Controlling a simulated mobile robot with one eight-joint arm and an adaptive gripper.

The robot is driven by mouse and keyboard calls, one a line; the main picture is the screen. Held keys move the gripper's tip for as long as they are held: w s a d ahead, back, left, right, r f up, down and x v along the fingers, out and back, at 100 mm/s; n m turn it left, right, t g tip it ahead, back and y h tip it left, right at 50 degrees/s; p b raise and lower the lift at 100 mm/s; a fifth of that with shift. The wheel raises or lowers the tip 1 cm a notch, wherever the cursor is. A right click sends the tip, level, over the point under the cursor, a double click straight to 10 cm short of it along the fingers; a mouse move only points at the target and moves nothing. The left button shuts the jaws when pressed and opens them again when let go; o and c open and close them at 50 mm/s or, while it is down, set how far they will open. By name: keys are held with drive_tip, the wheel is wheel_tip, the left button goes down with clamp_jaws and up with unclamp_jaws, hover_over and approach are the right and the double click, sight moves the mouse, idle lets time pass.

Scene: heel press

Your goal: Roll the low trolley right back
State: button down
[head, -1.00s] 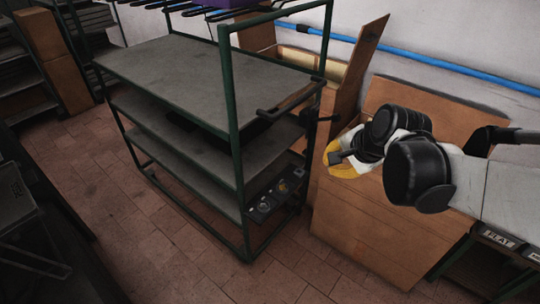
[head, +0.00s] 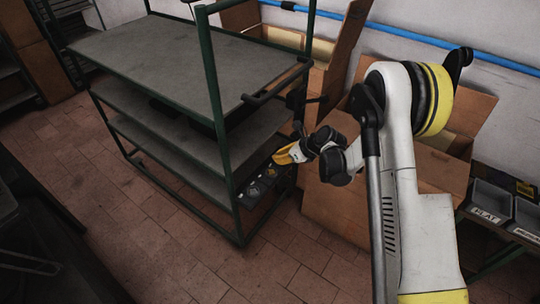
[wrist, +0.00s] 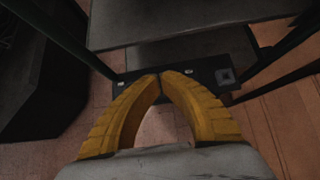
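A green-framed trolley (head: 207,73) with grey shelves stands left of centre in the head view. A dark handle bar (head: 275,84) juts from its right end. A dark panel with round knobs (head: 262,185) is low at that end, and a dark bar with pale marks also shows in the wrist view (wrist: 203,76). My gripper (head: 276,156) has yellow fingers and is near the trolley's right end, below the handle. In the wrist view its fingertips (wrist: 161,74) meet, with nothing visible between them. I cannot tell whether they touch the trolley.
Cardboard boxes (head: 345,205) stand right of the trolley against the wall. Labelled grey bins (head: 490,200) are at the far right. A blue pipe (head: 400,46) runs along the wall. The tiled floor (head: 160,225) in front of the trolley is clear. Dark furniture lines the left edge.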

drive_tip(key=w+a+f+b, duration=0.5)
drive_tip(key=w+a+f, duration=0.1)
drive_tip(key=a, duration=0.2)
drive_tip(key=shift+w, duration=0.15)
